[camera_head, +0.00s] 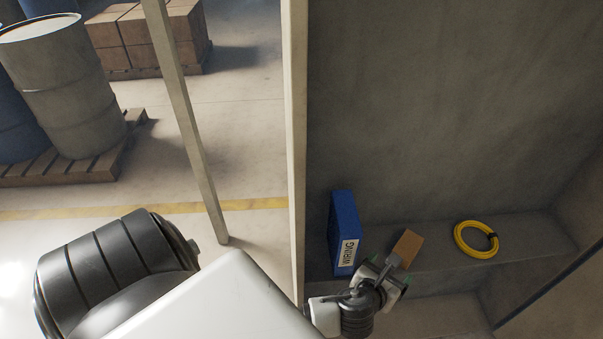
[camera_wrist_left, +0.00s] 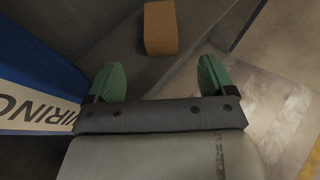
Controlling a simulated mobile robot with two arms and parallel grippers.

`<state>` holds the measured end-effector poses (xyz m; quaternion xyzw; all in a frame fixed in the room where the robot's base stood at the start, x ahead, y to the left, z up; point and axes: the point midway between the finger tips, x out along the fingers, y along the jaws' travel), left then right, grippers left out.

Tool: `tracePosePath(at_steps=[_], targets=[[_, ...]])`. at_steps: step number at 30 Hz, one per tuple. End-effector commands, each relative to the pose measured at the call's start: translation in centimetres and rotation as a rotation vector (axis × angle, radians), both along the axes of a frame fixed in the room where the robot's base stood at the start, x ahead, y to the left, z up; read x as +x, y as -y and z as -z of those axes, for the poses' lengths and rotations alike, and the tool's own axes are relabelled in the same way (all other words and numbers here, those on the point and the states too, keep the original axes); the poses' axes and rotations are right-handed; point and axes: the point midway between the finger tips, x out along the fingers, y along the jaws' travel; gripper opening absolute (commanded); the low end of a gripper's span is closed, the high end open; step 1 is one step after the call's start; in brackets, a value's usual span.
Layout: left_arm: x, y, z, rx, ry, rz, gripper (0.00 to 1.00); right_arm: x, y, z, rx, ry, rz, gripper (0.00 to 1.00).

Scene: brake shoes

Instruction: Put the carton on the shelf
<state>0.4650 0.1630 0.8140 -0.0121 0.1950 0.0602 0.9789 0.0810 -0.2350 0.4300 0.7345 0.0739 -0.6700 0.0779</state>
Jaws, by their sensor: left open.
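The small brown carton (camera_head: 408,245) sits on the grey shelf (camera_head: 535,236), between the blue binder and the yellow coil. It also shows in the left wrist view (camera_wrist_left: 160,28), just beyond the fingertips and roughly centred between them. My left gripper (camera_head: 391,270) is open, with its green finger pads (camera_wrist_left: 160,75) spread apart and nothing between them. It is close in front of the carton and appears apart from it. In the head view my gripper hides the carton's lower part. My right gripper is not in view.
A blue binder labelled WIRING (camera_head: 344,230) stands upright on the shelf, left of the carton and close to my left gripper. A coiled yellow cable (camera_head: 476,240) lies to the right. A pale post (camera_head: 295,150) rises at the shelf's left end. The shelf's right end is clear.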

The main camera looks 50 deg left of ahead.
Motion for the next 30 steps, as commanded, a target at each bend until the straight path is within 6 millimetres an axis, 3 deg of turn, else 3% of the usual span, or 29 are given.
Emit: tracePosePath(at_steps=[5, 8, 14, 18, 20, 23, 26, 29, 30], targets=[[0.0, 0.1, 0.0, -0.023, 0.0, -0.005, 0.84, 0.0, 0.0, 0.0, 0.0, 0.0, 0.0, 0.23], [-0.1, 0.5, 0.0, -0.164, 0.001, -0.034, 0.84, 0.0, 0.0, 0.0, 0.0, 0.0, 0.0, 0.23], [-0.5, 2.1, 0.1, -0.832, -0.014, -0.203, 0.84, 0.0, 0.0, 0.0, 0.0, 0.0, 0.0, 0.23], [-1.0, 2.4, 1.9, -1.278, -0.062, -0.379, 0.84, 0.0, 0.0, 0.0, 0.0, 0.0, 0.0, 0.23], [-1.6, 2.1, 4.1, -1.436, -0.098, -0.484, 0.84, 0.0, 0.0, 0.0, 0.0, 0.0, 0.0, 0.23], [-3.9, 0.7, 11.3, -1.61, -0.184, -0.735, 0.84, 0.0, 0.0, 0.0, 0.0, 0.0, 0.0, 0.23], [-7.3, -0.8, 17.8, -1.679, -0.242, -0.963, 0.84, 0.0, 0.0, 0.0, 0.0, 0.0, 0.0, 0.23], [-12.0, -2.4, 24.0, -1.731, -0.276, -1.218, 0.84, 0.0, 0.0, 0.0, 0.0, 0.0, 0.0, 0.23], [-14.5, -3.1, 26.5, -1.748, -0.281, -1.338, 0.84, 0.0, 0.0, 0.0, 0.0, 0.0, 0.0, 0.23]])
